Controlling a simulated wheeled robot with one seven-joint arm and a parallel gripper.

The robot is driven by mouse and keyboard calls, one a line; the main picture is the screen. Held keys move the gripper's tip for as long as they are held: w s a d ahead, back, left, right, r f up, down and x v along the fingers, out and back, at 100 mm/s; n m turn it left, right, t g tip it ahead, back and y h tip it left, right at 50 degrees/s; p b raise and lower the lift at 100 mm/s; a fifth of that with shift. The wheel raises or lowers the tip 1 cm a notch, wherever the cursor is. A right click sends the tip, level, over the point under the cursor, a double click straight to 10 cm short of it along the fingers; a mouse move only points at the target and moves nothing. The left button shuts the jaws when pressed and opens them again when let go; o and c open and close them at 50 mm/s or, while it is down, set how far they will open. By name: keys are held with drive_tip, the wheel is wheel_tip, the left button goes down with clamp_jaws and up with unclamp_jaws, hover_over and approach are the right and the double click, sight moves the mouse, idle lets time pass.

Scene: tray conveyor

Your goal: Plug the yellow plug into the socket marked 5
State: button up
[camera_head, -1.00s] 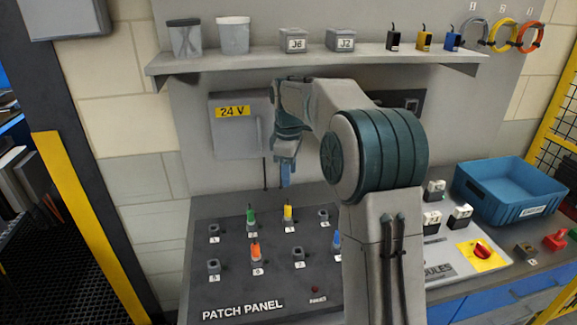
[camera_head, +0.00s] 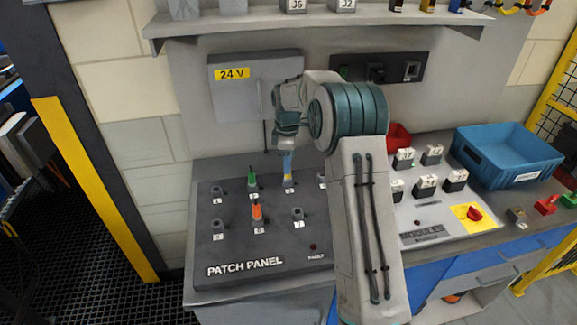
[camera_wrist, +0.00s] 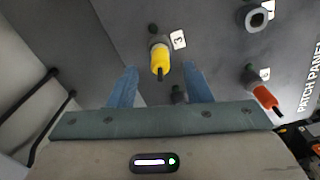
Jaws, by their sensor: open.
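The yellow plug (camera_head: 288,178) stands upright in the socket marked 3, in the back row of the dark patch panel (camera_head: 325,245). In the wrist view the yellow plug (camera_wrist: 160,60) lies just beyond the fingertips, between their lines, with the label 3 beside it. My gripper (camera_head: 287,160) points down over this plug, its blue fingers at or just above the plug's top. The fingers (camera_wrist: 160,76) are open, with nothing between them that I can see held. The socket marked 5 (camera_head: 217,228) is empty, at the panel's front left; its label is small. I do not see it in the wrist view.
A green plug (camera_head: 252,180) stands left of the yellow one, and an orange plug (camera_head: 257,212) stands right of socket 5. Empty sockets 1 (camera_head: 217,193) and 7 (camera_head: 298,216) are nearby. My arm hides the panel's right end. A grey 24 V box (camera_head: 238,100) is behind.

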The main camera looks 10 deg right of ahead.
drive_tip(key=shift+f, duration=1.8)
clamp_jaws()
drive_tip(key=shift+r+p, duration=0.1)
drive_tip(key=shift+p, duration=0.2)
drive_tip(key=shift+r+p, duration=0.9)
drive_tip(key=shift+r, duration=0.65)
drive_tip(key=shift+r, duration=0.15)
drive_tip(key=shift+r+p, duration=1.3)
drive_tip(key=shift+r, duration=0.6)
